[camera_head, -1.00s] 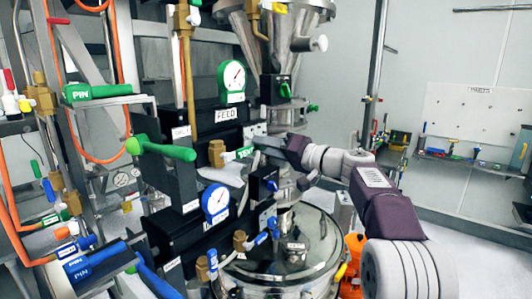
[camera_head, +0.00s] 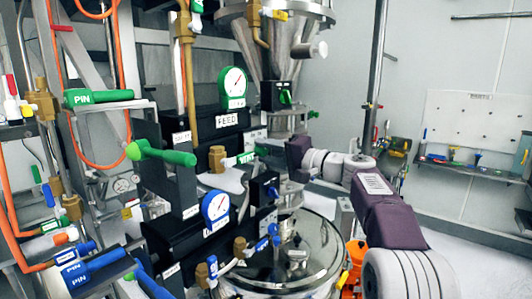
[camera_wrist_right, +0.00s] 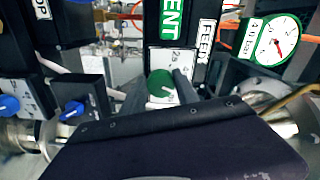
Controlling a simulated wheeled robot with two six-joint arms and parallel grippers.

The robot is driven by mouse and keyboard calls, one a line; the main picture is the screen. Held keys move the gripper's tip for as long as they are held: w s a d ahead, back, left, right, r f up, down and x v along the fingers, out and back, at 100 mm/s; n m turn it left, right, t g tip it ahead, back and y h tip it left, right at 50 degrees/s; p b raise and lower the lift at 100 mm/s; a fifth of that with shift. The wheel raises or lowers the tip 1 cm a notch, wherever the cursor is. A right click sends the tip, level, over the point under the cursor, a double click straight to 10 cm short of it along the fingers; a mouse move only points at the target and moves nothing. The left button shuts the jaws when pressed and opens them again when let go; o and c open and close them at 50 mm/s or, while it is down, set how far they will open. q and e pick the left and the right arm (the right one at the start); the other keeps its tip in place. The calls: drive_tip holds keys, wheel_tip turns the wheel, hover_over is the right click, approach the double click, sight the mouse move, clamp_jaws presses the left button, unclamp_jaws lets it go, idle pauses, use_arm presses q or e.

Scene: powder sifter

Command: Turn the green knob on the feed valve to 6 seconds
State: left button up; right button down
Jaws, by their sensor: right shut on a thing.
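The green knob (camera_wrist_right: 161,84) is on a white dial plate below the green VENT and FEED labels in the right wrist view. My right gripper (camera_wrist_right: 162,92) has its two dark fingers on either side of the knob and is shut on it. Its palm hides the lower part of the plate, and I cannot read which mark the knob points to. In the head view my right gripper (camera_head: 268,152) reaches in from the right to the black box under the FEED label (camera_head: 228,119), and the knob is hidden there. My left gripper is not in view.
A green-rimmed gauge (camera_head: 233,82) stands above the feed box, and a blue-rimmed gauge (camera_head: 215,204) sits lower. A green lever (camera_head: 162,153) and brass fittings crowd the left. A steel vessel (camera_head: 305,262) is below my right arm.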

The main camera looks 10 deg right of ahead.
sight(264, 152)
drive_tip(key=shift+d+r, duration=0.1)
drive_tip(key=shift+r, duration=0.1)
drive_tip(key=c, duration=0.9)
unclamp_jaws()
drive_tip(key=shift+f, duration=0.1)
drive_tip(key=b+v, duration=0.2)
drive_tip(key=v, duration=0.1)
drive_tip(key=b+v, duration=0.1)
drive_tip(key=shift+d+f, duration=0.2)
drive_tip(key=shift+f, duration=0.15)
drive_tip(key=v, duration=0.3)
drive_tip(key=b+v, duration=0.1)
drive_tip(key=shift+s+d+r, duration=0.15)
drive_tip(key=shift+s+r, duration=0.2)
drive_tip(key=shift+s, duration=0.05)
